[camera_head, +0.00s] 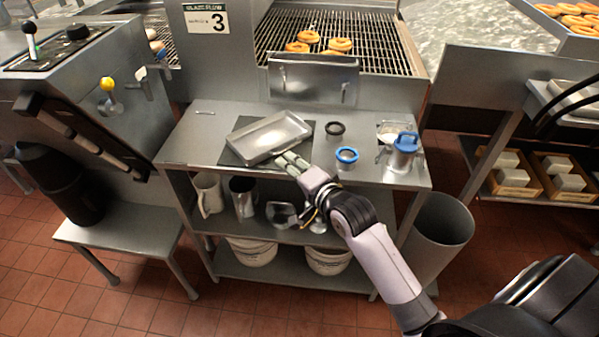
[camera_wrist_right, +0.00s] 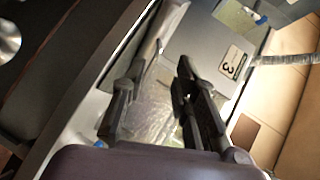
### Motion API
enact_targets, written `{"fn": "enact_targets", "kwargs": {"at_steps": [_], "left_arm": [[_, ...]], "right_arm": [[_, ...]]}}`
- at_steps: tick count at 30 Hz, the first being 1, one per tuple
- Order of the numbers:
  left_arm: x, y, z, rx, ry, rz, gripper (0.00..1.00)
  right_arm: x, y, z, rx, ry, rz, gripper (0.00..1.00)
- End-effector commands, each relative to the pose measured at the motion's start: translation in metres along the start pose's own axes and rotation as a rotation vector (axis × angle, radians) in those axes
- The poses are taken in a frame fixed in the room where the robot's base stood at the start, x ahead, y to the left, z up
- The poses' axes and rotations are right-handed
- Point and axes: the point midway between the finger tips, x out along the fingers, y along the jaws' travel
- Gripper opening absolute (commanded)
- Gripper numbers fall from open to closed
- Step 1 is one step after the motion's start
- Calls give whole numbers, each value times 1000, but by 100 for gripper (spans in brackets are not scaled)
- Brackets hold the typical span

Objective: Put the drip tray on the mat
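The drip tray (camera_head: 268,134), a shallow silver rectangle, is over the dark mat (camera_head: 229,158) on the metal worktable. It is turned at an angle to the mat, whose dark edges show beyond it. I cannot tell whether its whole underside touches the mat. My right gripper (camera_head: 290,161) is at the tray's near edge. In the right wrist view my right gripper (camera_wrist_right: 170,85) has its two dark fingers apart, with a shiny metal surface visible between and beyond them. No grip on the tray shows. My left gripper is not in view.
A dark ring (camera_head: 335,128), a blue-rimmed ring (camera_head: 347,155) and a blue-lidded jug (camera_head: 403,150) stand right of the mat. A metal panel (camera_head: 313,80) rises behind. A grey bin (camera_head: 438,235) stands right of the table.

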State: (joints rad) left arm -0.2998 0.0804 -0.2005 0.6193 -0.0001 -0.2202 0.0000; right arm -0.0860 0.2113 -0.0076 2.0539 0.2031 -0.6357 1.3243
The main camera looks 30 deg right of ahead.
Motion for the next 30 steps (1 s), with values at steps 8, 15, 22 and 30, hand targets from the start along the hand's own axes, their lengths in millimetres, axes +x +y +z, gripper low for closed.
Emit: {"fn": "enact_targets", "kwargs": {"at_steps": [8,15,22,30], "left_arm": [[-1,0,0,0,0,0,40],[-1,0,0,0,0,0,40],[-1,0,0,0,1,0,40],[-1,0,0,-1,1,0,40]], "right_arm": [[-37,0,0,-1,1,0,27],[-41,0,0,-1,0,0,27],[-25,51,10,-72,-16,89,27],[-26,290,83,-471,-214,447,27]]}}
